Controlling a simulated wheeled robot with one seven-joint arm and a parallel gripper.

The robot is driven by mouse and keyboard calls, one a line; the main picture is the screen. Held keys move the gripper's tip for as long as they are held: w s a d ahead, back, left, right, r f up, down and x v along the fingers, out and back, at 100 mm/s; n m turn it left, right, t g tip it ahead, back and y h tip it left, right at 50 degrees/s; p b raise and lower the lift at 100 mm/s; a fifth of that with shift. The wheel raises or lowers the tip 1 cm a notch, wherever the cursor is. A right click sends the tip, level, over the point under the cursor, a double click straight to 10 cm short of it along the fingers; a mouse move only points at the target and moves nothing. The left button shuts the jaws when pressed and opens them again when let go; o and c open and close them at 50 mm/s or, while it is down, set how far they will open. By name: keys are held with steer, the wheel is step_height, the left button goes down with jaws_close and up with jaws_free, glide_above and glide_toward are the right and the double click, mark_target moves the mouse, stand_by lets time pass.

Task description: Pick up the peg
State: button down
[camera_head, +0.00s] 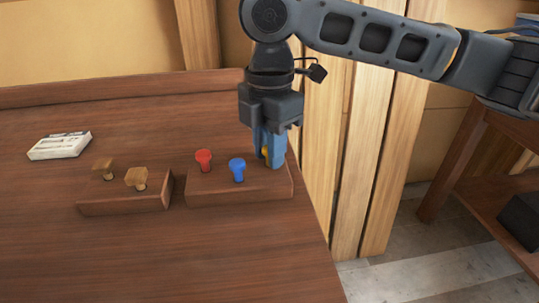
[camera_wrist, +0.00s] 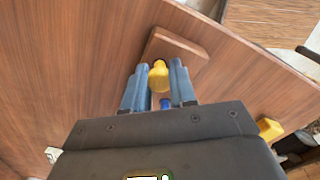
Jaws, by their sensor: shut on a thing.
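The yellow peg (camera_head: 265,153) is at the right end of a dark wooden block (camera_head: 225,191), mostly hidden by my fingers in the head view. My gripper (camera_head: 270,158) points down with its blue fingers on either side of this peg and is shut on it. In the wrist view the yellow peg (camera_wrist: 158,76) sits between the two fingers (camera_wrist: 157,72). I cannot tell whether its foot is still in the block. A red peg (camera_head: 204,159) and a blue peg (camera_head: 237,168) stand upright in the same block, left of my gripper.
A white box (camera_head: 60,146) lies farther left. The table's right edge is close to the pegs' block. The table's front left is clear.

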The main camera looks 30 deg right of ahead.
steer(key=shift+r, duration=0.1)
steer(key=shift+r, duration=0.65)
step_height(320, 180, up, 3)
steer(key=shift+f, duration=0.15)
steer(key=s+d+r, duration=0.7)
steer(key=s+d, duration=0.1)
steer(key=shift+s+p, duration=0.25)
steer(key=shift+p, duration=0.1)
steer(key=shift+f, duration=0.1)
